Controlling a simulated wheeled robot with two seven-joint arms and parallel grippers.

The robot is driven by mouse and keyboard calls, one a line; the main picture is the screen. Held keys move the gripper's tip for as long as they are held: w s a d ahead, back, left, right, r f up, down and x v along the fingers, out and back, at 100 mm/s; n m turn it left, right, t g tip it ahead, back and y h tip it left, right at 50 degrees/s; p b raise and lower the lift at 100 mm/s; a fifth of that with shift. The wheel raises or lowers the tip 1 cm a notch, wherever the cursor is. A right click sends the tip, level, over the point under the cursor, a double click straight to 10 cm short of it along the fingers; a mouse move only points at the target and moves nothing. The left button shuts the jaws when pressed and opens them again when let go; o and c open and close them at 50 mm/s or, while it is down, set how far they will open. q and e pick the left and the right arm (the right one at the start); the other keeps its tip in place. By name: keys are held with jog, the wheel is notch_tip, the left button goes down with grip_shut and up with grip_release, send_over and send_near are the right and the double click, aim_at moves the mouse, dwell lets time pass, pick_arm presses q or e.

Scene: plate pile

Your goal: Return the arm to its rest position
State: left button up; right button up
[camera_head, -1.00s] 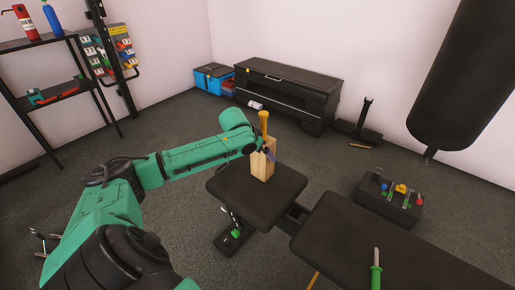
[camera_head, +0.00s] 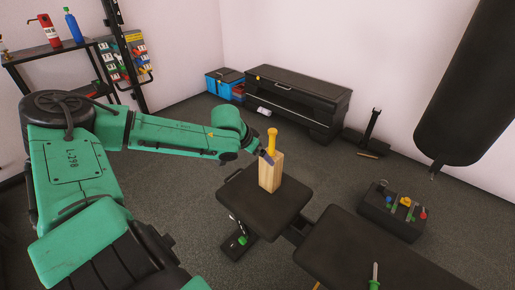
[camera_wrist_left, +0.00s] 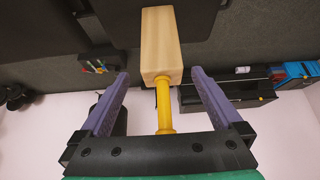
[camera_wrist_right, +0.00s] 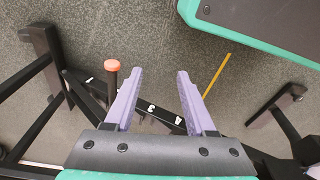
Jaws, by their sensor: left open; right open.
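My left gripper (camera_head: 258,156) is beside a pale wooden block (camera_head: 271,175) with a yellow handle (camera_head: 272,142) standing up from its top. The block stands upright on a black padded seat (camera_head: 253,208). In the left wrist view my left gripper (camera_wrist_left: 158,82) is open. The yellow handle (camera_wrist_left: 164,105) lies between its spread fingers, with clear gaps on both sides, and the block (camera_wrist_left: 161,45) is beyond. My right gripper (camera_wrist_right: 155,72) is open and empty in the right wrist view. It is out of the head view.
A black bench pad (camera_head: 365,255) with a green-handled tool (camera_head: 374,278) is at lower right. A black tool box (camera_head: 393,213) stands on the floor. A punching bag (camera_head: 468,85) hangs right. An orange-capped post (camera_wrist_right: 112,75) stands near my right gripper.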

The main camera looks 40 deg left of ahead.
jog(key=shift+s+d+f, duration=0.15)
jog(key=shift+s+f, duration=0.05)
jog(key=shift+f, duration=0.25)
